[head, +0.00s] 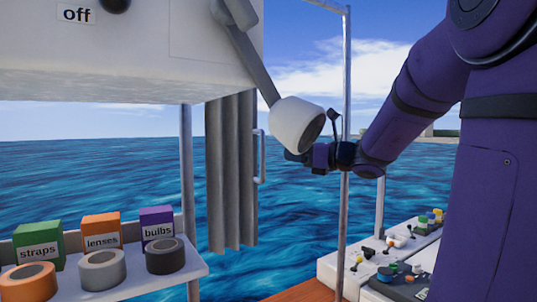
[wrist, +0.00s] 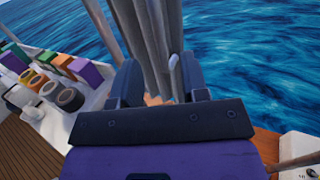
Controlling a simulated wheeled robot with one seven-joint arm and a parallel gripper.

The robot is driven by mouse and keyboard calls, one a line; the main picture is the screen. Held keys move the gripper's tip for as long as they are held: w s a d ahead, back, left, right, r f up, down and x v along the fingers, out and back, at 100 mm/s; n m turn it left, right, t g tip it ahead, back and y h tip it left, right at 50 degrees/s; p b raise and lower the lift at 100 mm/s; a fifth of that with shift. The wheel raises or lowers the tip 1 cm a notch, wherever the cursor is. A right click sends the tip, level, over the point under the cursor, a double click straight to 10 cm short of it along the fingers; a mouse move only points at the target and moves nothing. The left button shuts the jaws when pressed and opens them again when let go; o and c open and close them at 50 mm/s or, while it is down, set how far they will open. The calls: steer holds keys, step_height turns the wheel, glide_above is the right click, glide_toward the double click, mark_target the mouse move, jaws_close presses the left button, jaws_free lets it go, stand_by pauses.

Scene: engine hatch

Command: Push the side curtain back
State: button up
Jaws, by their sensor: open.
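The grey pleated side curtain (head: 231,170) hangs in the left-centre of the head view, with a pale upright handle (head: 261,158) on its right edge. My gripper (head: 292,155) is to the right of the handle in the head view, partly hidden behind the lamp head; a gap shows between them there. In the wrist view my gripper (wrist: 160,88) is open, and the curtain (wrist: 153,35) shows ahead, between its two dark fingers. The pale handle tip (wrist: 174,62) shows near the right finger. I cannot tell whether a finger touches the curtain.
A white lamp (head: 292,122) hangs on a grey arm before my gripper. A metal post (head: 346,100) stands right of it. A shelf (head: 150,281) at left holds labelled boxes and tape rolls. A control console (head: 340,266) stands lower right. Open water lies beyond.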

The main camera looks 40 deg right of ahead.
steer(key=d+n+g+y, duration=0.1)
steer(key=g+y, duration=0.1)
glide_above(262, 176)
steer(key=shift+w+d+t, duration=0.3)
steer(key=shift+d, duration=0.05)
stand_by(0.3)
jaws_close()
steer(key=shift+a, duration=0.15)
